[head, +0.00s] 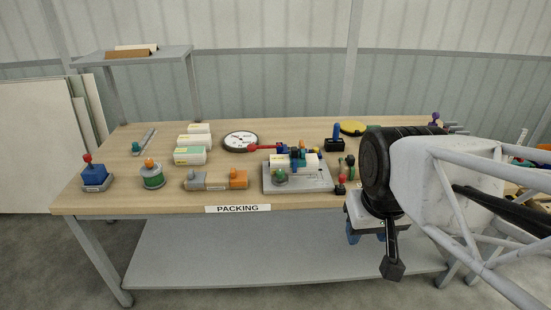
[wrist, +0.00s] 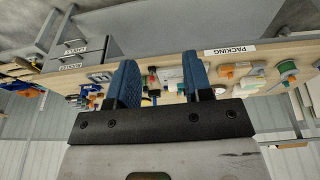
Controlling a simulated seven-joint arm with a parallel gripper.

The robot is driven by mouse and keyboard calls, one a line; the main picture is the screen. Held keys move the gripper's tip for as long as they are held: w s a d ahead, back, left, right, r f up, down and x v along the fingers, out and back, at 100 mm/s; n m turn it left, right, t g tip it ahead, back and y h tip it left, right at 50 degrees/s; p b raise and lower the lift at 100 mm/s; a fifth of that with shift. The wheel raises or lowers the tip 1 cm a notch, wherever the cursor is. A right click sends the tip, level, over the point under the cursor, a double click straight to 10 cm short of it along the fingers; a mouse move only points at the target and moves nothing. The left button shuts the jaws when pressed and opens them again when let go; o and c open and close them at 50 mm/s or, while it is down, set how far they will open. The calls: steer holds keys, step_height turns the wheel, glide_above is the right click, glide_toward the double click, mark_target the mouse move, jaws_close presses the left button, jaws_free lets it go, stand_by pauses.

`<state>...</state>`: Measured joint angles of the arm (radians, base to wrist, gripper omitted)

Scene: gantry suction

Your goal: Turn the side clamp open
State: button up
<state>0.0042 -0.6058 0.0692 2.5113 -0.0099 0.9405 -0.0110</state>
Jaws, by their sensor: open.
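A grey fixture plate (head: 322,184) lies near the front edge of the packing table, right of its middle. It bears a white block, a green knob (head: 280,177) and small blue, yellow and black parts. A small upright device with green and red parts (head: 349,170) stands at the plate's right end. I cannot tell which of these parts is the side clamp. My gripper (head: 368,238) hangs in front of the table edge, right of the plate and apart from it. In the wrist view its blue fingers (wrist: 160,68) are spread with nothing held between them.
The wooden table (head: 115,190) also bears a dial gauge (head: 240,141), a grey and orange block (head: 238,179), a green spool (head: 152,178), a blue block with a red knob (head: 95,176) and white boxes (head: 190,155). A grey lower shelf (head: 250,255) lies beneath. Labelled drawers (wrist: 75,45) show in the wrist view.

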steer(key=w+a+r+n, duration=0.2)
steer(key=w+n, duration=0.1)
steer(key=w, duration=1)
steer(key=n+g, duration=0.3)
steer(key=n, duration=0.6)
glide_above(280, 171)
step_height(280, 171, down, 18)
steer(key=shift+s+d+f, duration=0.1)
steer(key=shift+w+f, duration=0.2)
steer(key=shift+w, duration=0.05)
steer(key=shift+f, duration=0.1)
steer(key=shift+s+f, duration=0.1)
steer(key=shift+f, duration=3.7)
steer(key=c, duration=0.6)
